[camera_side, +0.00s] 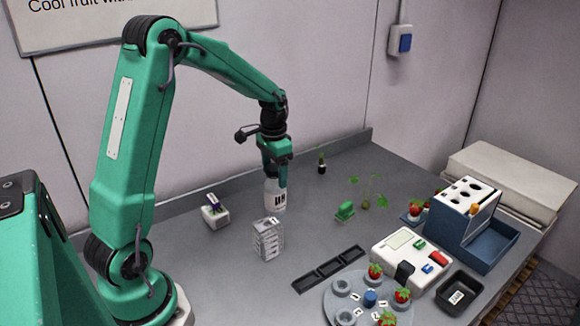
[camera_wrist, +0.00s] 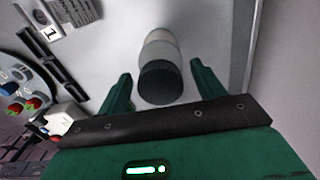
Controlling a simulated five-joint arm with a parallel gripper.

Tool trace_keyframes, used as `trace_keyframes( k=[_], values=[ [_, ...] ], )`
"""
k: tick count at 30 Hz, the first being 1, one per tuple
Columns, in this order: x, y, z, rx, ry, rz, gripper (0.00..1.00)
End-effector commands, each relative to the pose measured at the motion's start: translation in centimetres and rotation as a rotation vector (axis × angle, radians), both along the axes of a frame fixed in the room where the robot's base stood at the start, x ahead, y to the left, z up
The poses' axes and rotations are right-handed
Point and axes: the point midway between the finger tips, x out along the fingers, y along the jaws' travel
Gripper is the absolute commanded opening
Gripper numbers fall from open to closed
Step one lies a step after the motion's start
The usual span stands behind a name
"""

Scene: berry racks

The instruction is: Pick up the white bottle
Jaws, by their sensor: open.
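The white bottle (camera_side: 274,196) stands upright on the grey bench in the side view, with a dark printed label. My gripper (camera_side: 273,180) is directly above it, pointing down, its fingers reaching around the bottle's upper part. In the wrist view the bottle (camera_wrist: 161,66) shows its dark cap between the two green fingers of my gripper (camera_wrist: 160,85). The fingers are open, with a gap on each side of the cap. The bottle's top is hidden by my gripper in the side view.
A black tray (camera_side: 328,269), a round plate with strawberries (camera_side: 345,316) and a white device (camera_side: 411,257) lie to the right. The back wall is close behind.

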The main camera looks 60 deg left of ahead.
Motion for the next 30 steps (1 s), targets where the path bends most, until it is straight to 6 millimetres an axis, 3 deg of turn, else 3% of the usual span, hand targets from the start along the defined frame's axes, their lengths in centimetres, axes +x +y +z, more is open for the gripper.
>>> trace_keyframes(
  k=[5, 15, 30],
  values=[
    [0.0, 0.0, 0.0, 0.0, -0.001, 0.0, 0.66],
    [0.0, 0.0, 0.0, 0.0, -0.001, 0.0, 0.0],
    [0.1, 0.0, 1.1, 0.002, -0.005, 0.0, 0.0]
  ],
)
